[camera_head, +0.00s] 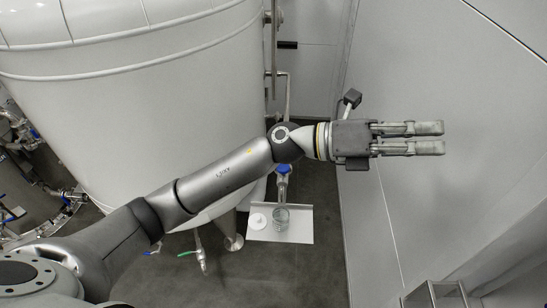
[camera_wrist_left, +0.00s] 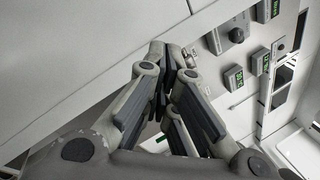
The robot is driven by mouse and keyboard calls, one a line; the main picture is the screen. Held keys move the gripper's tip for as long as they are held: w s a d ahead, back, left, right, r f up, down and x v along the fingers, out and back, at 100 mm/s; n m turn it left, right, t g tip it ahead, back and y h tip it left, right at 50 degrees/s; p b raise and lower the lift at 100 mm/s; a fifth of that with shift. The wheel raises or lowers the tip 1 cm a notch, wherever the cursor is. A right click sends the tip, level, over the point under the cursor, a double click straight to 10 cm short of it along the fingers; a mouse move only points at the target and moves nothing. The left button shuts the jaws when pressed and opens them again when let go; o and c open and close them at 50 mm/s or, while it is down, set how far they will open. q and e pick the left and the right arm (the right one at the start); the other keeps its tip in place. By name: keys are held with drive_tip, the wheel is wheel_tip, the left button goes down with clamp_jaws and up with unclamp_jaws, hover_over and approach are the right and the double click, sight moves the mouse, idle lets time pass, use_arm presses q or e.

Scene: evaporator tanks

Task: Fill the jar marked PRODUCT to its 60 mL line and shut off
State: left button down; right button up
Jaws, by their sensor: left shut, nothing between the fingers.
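A clear glass jar (camera_head: 281,219) stands on a small white shelf (camera_head: 295,235) low beside the big tank. No marking on it is readable at this size. A valve with a blue handle (camera_head: 284,169) sits on a thin pipe above the jar, partly behind my left arm. I cannot tell the valve's setting or whether the jar holds liquid. My left gripper (camera_head: 443,139) is shut and empty, held out to the right of the jar and higher, in front of the plain wall. It also shows in the left wrist view (camera_wrist_left: 176,60). My right gripper is not in view.
A white round lid-like piece (camera_head: 258,220) lies left of the jar. The large white tank (camera_head: 150,110) fills the left. Green-handled (camera_head: 187,254) drain piping hangs below it. A metal ladder-like frame (camera_head: 435,294) stands bottom right. The wrist view shows a panel with green displays (camera_wrist_left: 234,77).

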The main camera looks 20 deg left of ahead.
use_arm(q)
wheel_tip(320, 180, down, 6)
drive_tip(key=r+m+g+y, duration=0.1)
drive_tip(key=m+g+y, duration=0.3)
drive_tip(key=m+y, duration=0.15)
drive_tip(key=m+t+y, duration=0.1)
drive_tip(key=m+y, duration=0.2)
drive_tip(key=y, duration=1.2)
hover_over(283, 168)
drive_tip(key=a, duration=0.3)
drive_tip(key=shift+n, duration=0.25)
wheel_tip(283, 168, down, 4)
drive_tip(key=shift+d+f, duration=0.1)
wheel_tip(283, 168, down, 14)
drive_tip(key=p, duration=0.6)
drive_tip(key=shift+d, duration=0.1)
